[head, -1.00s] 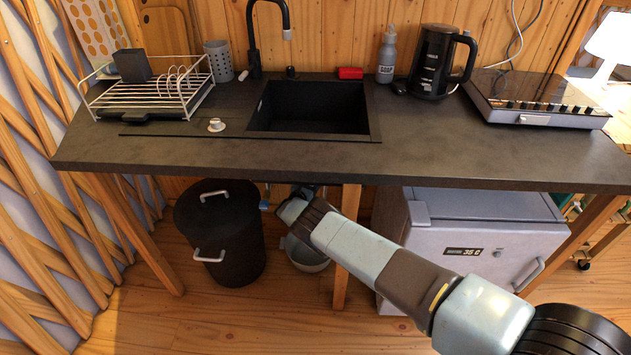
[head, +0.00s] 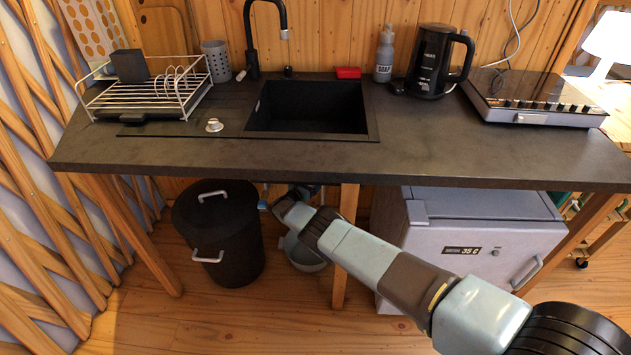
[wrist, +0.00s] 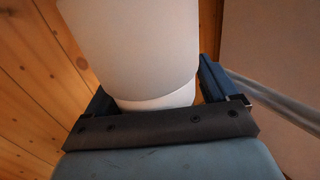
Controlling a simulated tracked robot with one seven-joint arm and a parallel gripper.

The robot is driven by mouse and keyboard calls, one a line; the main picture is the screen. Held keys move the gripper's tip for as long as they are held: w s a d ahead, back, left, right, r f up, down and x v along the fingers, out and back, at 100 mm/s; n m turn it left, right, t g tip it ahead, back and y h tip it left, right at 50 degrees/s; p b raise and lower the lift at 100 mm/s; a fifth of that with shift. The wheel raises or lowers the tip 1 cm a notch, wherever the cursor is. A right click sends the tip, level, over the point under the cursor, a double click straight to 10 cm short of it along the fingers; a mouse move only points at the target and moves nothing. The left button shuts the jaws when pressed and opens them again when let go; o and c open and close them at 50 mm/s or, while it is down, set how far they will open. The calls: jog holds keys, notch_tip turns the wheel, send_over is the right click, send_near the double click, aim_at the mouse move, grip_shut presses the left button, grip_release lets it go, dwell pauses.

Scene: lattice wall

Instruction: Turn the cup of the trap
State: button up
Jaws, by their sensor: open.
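The white trap cup (wrist: 140,50) fills the upper middle of the wrist view, with a lighter rounded band (wrist: 158,101) at its near end. My gripper (wrist: 158,88) is open, with one blue finger on each side of the cup. I cannot tell whether either finger touches it. In the head view my gripper (head: 275,198) is under the counter, below the sink (head: 308,108). The cup cannot be made out there.
A grey basin (head: 308,258) stands on the floor below my gripper. A black lidded bin (head: 222,235) is to its left. A wooden leg (head: 346,245) and a grey fridge (head: 470,240) are to its right. The counter (head: 430,150) is overhead.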

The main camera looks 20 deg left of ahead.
jog(key=v, duration=1.3)
jog(key=shift+s, duration=0.4)
jog(key=shift+w+d+r+n+y, duration=0.1)
jog(key=shift+w+d+n+y, duration=0.35)
jog(key=shift+w+n+y, duration=1)
jog(key=shift+w+d+f+n+y, duration=0.1)
jog(key=shift+w+d+n+y, duration=0.4)
jog(key=shift+w+y, duration=1.8)
jog(key=shift+w+d+r+n+y, duration=0.1)
jog(key=shift+w+d+n+y, duration=0.55)
jog(key=shift+w, duration=2.15)
jog(key=shift+a+n, duration=0.25)
jog(key=shift+n, duration=0.15)
